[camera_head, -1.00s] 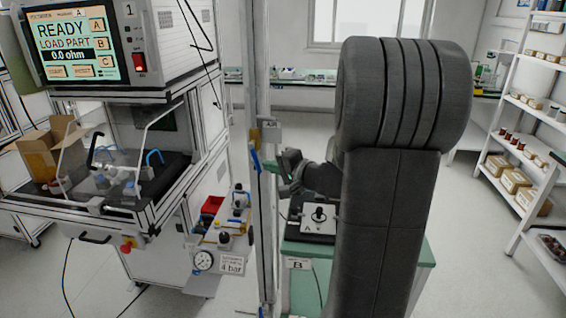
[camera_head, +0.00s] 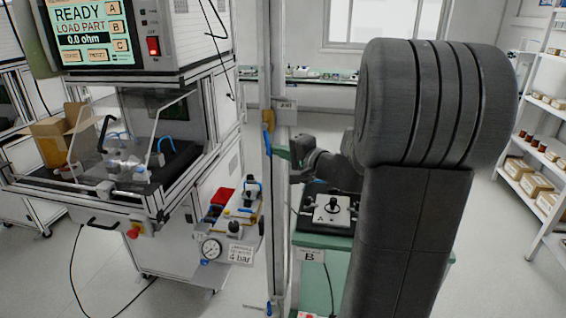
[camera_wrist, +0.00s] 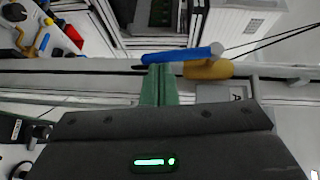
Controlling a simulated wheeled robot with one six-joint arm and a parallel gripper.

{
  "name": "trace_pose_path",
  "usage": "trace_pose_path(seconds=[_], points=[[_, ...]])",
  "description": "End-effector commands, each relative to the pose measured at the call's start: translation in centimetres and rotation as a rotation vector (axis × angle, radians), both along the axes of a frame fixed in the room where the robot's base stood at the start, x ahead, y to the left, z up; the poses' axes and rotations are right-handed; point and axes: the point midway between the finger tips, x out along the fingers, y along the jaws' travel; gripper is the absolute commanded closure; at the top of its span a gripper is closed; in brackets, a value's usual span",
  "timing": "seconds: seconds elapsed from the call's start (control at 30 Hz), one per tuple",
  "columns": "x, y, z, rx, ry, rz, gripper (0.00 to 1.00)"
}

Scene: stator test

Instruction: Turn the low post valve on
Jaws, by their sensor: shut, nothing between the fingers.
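A post valve with a blue lever (camera_head: 268,140) and a yellow body (camera_head: 268,117) sits on the upper part of the metal post (camera_head: 278,220). A second blue part (camera_head: 268,308) shows low on the same post at the picture's bottom edge, mostly cut off. My gripper (camera_head: 281,152) is shut and empty, beside the upper valve's lever. In the wrist view, the green fingertips (camera_wrist: 159,68) are together just below the blue lever (camera_wrist: 182,55), with the yellow body (camera_wrist: 208,70) to their right. I cannot tell whether they touch the lever.
Left of the post stands a test bench (camera_head: 100,200) with a pressure gauge (camera_head: 211,248) and a 4 bar label. Shelves (camera_head: 535,150) line the right wall; open floor lies between.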

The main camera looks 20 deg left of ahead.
Motion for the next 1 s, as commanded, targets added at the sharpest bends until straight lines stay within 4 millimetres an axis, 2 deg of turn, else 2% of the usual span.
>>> trace_pose_path(seconds=[0.03, 0.33, 1.0], points=[[-0.03, 0.10, -0.75, 0.015, 0.002, 0.000, 1.00], [-0.19, 0.63, -1.05, 0.097, 0.021, 0.002, 1.00], [-0.25, 0.88, -0.57, 0.145, 0.034, 0.002, 1.00]])
